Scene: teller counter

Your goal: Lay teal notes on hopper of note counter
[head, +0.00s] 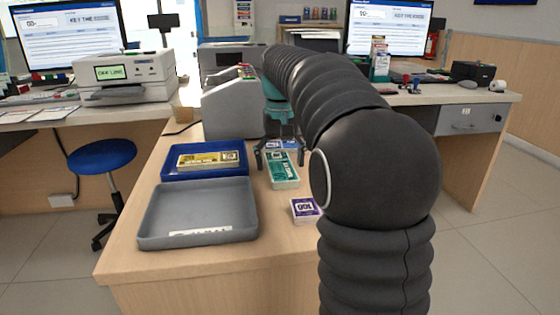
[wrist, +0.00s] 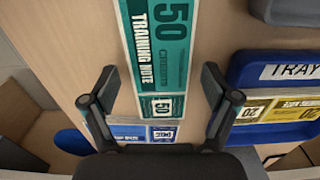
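The teal notes (head: 284,178) lie as a flat stack on the counter, right of the trays. They also show in the wrist view (wrist: 162,45), marked 50. My gripper (head: 281,153) is above the far end of the stack, pointing down. In the wrist view my gripper (wrist: 160,76) is open, with one finger on each side of the teal notes and a gap to both. It holds nothing. A grey machine (head: 229,110), apparently the note counter, stands behind the trays. My arm hides part of it, and its hopper is not clear to see.
A blue tray (head: 166,176) holds yellow notes (head: 208,160). An empty grey tray (head: 150,228) is in front of it. Purple notes (head: 305,210) lie near the front edge. Blue notes (wrist: 128,133) lie just beyond the teal ones. A white machine (head: 128,76) stands on the left desk.

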